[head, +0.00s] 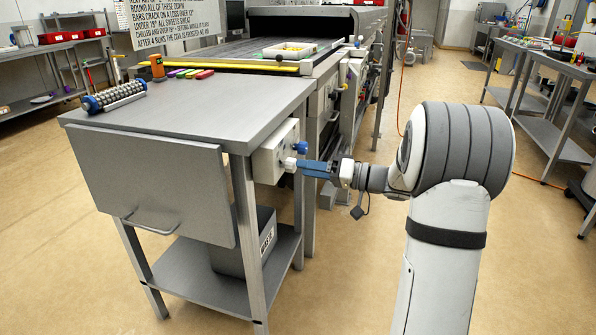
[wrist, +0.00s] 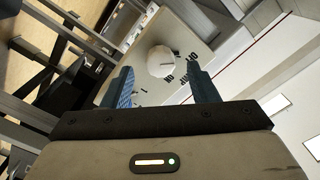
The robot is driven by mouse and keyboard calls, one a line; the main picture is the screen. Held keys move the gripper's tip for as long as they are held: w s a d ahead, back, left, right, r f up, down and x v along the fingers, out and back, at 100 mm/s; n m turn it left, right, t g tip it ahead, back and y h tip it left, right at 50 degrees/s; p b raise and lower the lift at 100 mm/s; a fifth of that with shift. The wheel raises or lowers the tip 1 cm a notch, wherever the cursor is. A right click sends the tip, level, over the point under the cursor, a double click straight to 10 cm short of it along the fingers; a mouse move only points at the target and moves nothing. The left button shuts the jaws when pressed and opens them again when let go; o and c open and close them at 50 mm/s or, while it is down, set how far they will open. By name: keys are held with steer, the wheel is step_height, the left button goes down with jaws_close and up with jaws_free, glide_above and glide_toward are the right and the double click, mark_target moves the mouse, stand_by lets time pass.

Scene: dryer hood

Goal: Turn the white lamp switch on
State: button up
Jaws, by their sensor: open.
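The white lamp switch is a round white knob (wrist: 160,62) on a pale panel (wrist: 185,40) in the wrist view. Dark markings are printed beside it, upside down and partly hidden by a finger. In the head view the white knob (head: 290,164) sits on the side of a light box under the table top, just below a blue knob (head: 300,147). My gripper (head: 304,166) has blue fingers and is open, pointing at the white knob. In the wrist view the fingertips lie on either side of the knob, with gaps; whether they reach its depth I cannot tell.
The grey table (head: 190,110) carries a spiked roller (head: 115,97), an orange item (head: 157,67) and several coloured bars. A conveyor machine (head: 325,55) stands behind it. Open floor lies to the right, before a long bench (head: 555,65).

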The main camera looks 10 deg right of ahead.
mark_target(291, 165)
steer(key=shift+x, duration=1.7)
steer(key=c, duration=1)
steer(key=shift+o, duration=0.2)
steer(key=shift+m, duration=0.3)
steer(key=shift+r+m+p, duration=0.15)
steer(key=shift+m+p, duration=4.7)
steer(key=shift+m, duration=3.85)
